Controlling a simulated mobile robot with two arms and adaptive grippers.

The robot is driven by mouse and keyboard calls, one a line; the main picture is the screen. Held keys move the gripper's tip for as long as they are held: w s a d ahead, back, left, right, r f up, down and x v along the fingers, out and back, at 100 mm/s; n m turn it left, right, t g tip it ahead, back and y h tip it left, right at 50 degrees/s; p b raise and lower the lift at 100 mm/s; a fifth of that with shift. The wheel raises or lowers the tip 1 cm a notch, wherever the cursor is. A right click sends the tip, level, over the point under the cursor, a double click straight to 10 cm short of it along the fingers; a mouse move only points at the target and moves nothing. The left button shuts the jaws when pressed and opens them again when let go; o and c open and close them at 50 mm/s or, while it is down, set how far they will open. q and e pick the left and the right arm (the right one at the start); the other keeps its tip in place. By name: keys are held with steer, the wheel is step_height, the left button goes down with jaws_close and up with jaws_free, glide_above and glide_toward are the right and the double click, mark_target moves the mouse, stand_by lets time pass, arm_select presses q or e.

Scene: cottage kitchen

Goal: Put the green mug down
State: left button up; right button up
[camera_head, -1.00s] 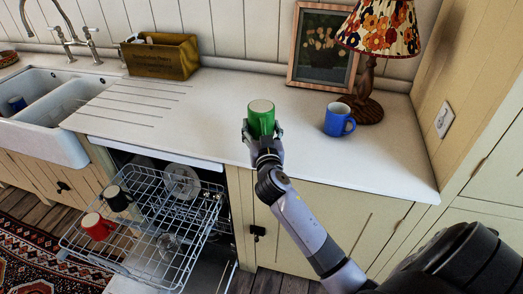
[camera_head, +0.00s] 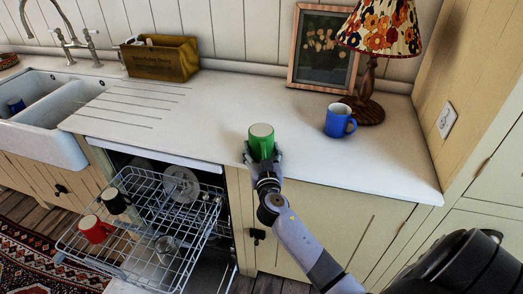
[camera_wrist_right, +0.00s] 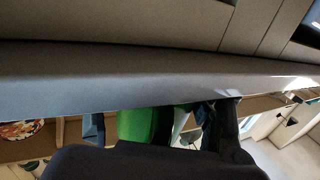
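The green mug (camera_head: 262,142) is upright near the front edge of the pale counter (camera_head: 215,125) in the head view, with its opening facing up. My right gripper (camera_head: 263,158) reaches it from the front, with one finger on each side of the mug, and appears shut on it. I cannot tell whether the mug's base touches the counter. In the right wrist view, the green mug (camera_wrist_right: 140,124) is partly hidden behind my dark gripper body, and a dark finger (camera_wrist_right: 222,130) shows beside it. My left gripper is not in view.
A blue mug (camera_head: 338,121) stands on the counter right of the green one, by a lamp (camera_head: 365,90) and a framed picture (camera_head: 322,50). An open dishwasher rack (camera_head: 165,215) holds a red mug (camera_head: 95,230) and a black mug (camera_head: 115,200). The counter's middle is clear.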

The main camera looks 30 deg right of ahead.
steer(key=o, duration=0.5)
steer(key=shift+r+p, duration=0.15)
steer(key=shift+p, duration=0.15)
steer(key=shift+b+v, duration=1.55)
steer(key=shift+v, duration=4.45)
